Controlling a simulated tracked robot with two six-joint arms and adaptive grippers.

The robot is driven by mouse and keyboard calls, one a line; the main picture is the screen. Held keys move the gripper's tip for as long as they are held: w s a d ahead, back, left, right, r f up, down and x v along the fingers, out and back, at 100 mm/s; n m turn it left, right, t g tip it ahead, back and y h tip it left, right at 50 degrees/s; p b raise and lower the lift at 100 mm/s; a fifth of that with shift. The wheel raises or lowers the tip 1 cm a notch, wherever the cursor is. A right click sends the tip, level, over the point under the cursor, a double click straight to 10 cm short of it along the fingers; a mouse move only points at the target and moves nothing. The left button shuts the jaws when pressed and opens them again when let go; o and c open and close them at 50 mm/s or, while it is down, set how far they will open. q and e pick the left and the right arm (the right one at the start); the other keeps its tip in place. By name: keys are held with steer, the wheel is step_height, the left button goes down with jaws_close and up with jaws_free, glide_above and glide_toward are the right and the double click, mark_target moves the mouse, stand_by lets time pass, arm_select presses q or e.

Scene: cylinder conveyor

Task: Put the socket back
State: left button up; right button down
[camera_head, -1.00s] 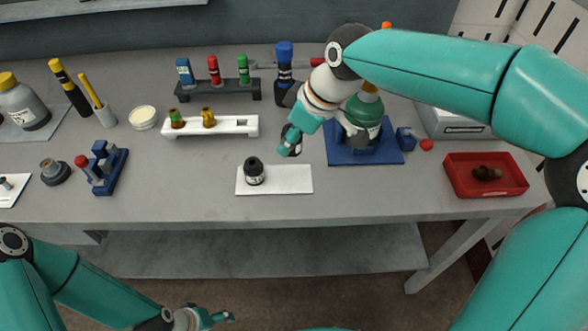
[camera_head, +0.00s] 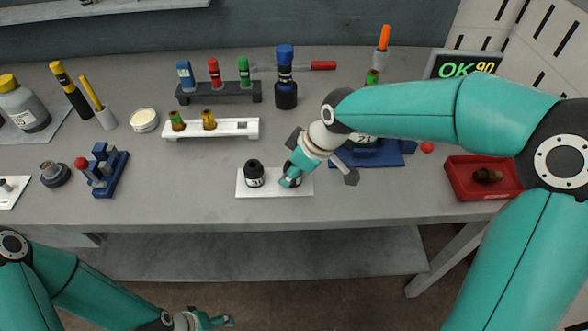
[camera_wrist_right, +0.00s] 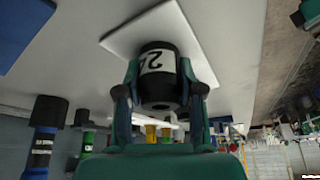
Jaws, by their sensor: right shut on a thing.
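My right gripper (camera_head: 291,181) is shut on a black socket with a white label, clear in the right wrist view as the held socket (camera_wrist_right: 158,75). In the head view the gripper mostly hides it. The gripper is over the right part of a white plate (camera_head: 272,190), which also shows in the right wrist view (camera_wrist_right: 120,40). I cannot tell whether the held socket touches the plate. Another black socket (camera_head: 254,174) stands upright on the plate's left part, beside the gripper. My left gripper (camera_head: 215,320) is low at the bottom edge, away from the table; its jaws are unclear.
A white rack (camera_head: 240,127) with two vials stands behind the plate. Behind it are a dark rack (camera_head: 215,93) and a blue-capped bottle (camera_head: 286,90). A blue base (camera_head: 385,153) is right of the gripper, partly hidden by my arm. A red tray (camera_head: 462,180) lies farther right.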

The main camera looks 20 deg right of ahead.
steer(key=c, duration=0.7)
jaws_free()
steer(key=shift+r, duration=0.1)
steer(key=v, duration=1.2)
